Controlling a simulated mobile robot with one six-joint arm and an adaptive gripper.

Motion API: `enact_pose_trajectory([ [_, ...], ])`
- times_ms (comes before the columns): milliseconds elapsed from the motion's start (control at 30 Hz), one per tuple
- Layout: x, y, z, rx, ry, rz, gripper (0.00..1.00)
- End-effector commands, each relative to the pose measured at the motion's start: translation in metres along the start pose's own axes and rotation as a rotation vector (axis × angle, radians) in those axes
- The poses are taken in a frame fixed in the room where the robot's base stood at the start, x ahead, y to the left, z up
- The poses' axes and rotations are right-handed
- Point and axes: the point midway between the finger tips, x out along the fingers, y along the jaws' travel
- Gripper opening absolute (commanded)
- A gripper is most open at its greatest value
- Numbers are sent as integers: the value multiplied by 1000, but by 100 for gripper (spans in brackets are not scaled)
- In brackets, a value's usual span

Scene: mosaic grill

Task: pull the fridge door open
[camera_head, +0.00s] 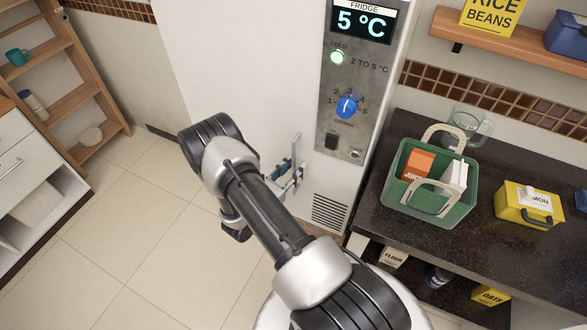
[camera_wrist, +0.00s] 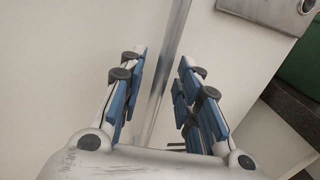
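The fridge (camera_head: 255,60) is a tall white cabinet with a grey control panel on its right part. Its door looks closed. My gripper (camera_head: 291,172) is low in front of the door, left of the panel; my arm hides part of it. In the wrist view my gripper (camera_wrist: 163,90) is open, with blue-padded fingers apart. A vertical metal bar, seemingly the door handle (camera_wrist: 169,60), shows between the fingers with visible gaps on both sides. I cannot tell how deep the bar sits between them.
A dark counter (camera_head: 490,235) on the right holds a green caddy (camera_head: 432,220) with cartons, a glass jug (camera_head: 478,124) and a yellow box (camera_head: 525,208). A wooden shelf (camera_head: 85,95) and a white drawer unit (camera_head: 20,150) stand at left. The tiled floor (camera_head: 150,215) between is clear.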

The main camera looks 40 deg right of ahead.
Motion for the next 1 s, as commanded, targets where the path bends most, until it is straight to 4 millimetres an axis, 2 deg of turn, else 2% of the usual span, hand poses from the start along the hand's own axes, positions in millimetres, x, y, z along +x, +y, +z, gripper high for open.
enact_pose_trajectory([
  [267,2,0,0,1,0,1,31],
  [733,1,0,0,1,0,1,0],
  [1000,1,0,0,1,0,0,0],
])
